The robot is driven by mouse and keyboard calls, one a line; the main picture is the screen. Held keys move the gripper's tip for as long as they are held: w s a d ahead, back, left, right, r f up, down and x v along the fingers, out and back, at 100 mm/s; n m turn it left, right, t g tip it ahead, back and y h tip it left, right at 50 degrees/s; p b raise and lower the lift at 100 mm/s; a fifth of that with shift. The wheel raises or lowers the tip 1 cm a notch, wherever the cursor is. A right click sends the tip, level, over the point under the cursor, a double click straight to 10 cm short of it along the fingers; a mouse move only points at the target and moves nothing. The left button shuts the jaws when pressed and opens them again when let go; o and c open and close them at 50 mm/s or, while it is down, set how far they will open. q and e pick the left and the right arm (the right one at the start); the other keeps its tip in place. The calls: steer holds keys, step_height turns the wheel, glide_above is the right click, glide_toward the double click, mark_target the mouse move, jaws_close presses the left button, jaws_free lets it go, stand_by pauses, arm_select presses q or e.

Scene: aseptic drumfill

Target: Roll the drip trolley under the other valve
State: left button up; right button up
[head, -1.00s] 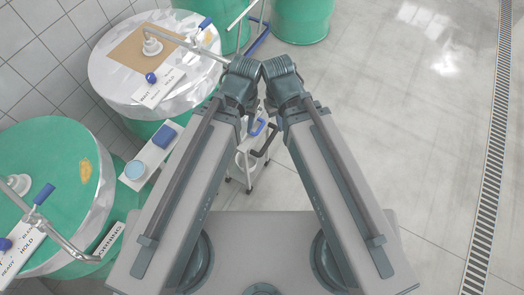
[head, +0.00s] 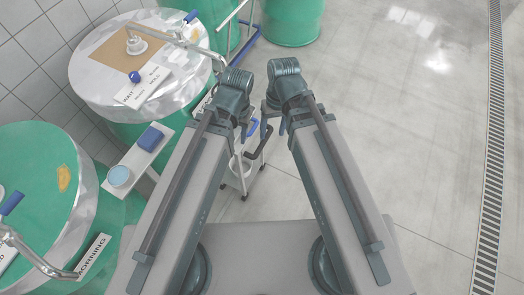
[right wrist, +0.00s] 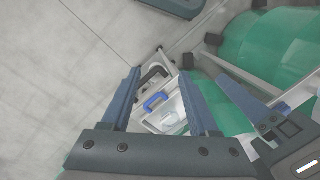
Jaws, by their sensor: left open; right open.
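The drip trolley (head: 239,174) is a small white cart on casters on the floor beyond my base, partly hidden by my arms. In the right wrist view the trolley (right wrist: 170,120) shows a blue handle and a dark bar between my right gripper's fingers, apparently below them. My right gripper (right wrist: 160,102) is open and empty; in the head view it (head: 268,112) hangs near the trolley's dark bar. My left gripper (head: 243,124) is open, left of it, mostly hidden by its own wrist. Pipes with blue-handled levers run from the far drum (head: 100,80) and the near drum (head: 40,170).
A narrow white shelf (head: 138,163) with a light-blue round tub (head: 119,176) and a blue block (head: 150,138) stands between drums and my left arm. More green drums (head: 291,22) and a blue-and-white frame (head: 245,45) stand behind. The floor at right is clear, with a drain grate (head: 492,150).

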steer(key=w+f+m+y+b, duration=0.2)
steer(key=w+f+y+b, duration=0.2)
steer(key=f+b, duration=1)
steer(key=m+t+y+b, duration=0.3)
steer(key=y+b, duration=0.8)
steer(key=b, duration=2.2)
glide_toward(263, 143)
steer(key=a+f, duration=0.1)
steer(key=a, duration=0.2)
steer(key=w+a+f+b, duration=0.1)
steer(key=a, duration=0.2)
steer(key=w+a+b, duration=0.1)
steer(key=a, duration=0.2)
steer(key=shift+a+f, duration=0.35)
steer(key=shift+f, duration=0.05)
jaws_close()
